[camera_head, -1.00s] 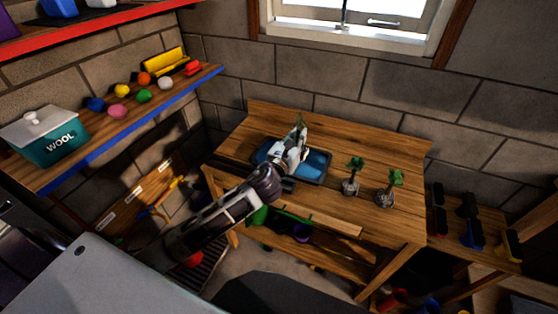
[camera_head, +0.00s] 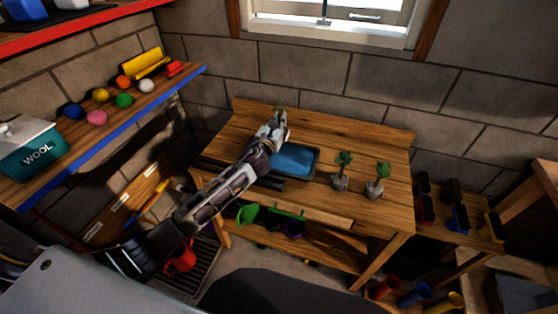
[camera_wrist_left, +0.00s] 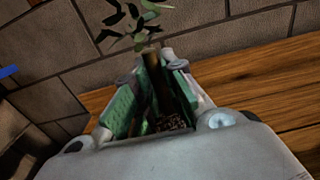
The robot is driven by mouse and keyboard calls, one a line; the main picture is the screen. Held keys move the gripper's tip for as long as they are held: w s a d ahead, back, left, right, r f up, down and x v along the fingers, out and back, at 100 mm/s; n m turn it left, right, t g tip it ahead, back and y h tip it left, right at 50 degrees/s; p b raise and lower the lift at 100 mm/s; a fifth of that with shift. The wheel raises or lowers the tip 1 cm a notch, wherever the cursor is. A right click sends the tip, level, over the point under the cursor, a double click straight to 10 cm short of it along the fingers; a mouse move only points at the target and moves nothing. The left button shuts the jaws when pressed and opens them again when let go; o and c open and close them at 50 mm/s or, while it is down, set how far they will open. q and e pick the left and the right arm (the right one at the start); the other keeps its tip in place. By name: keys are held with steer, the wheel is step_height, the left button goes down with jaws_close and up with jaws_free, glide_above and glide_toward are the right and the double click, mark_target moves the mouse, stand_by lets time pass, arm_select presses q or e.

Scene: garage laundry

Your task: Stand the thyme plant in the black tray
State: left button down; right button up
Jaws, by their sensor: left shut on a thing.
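My right gripper is not in view.
Two more small plants in grey pots, one (camera_head: 340,181) nearer the tray and one (camera_head: 374,190) farther right, stand on the wooden table (camera_head: 375,145). A wall shelf (camera_head: 150,100) with coloured balls is at left. The table's back right is clear.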

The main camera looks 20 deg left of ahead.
arm_select(q)
steer(key=shift+a+f, duration=0.1)
steer(key=shift+f, duration=0.4)
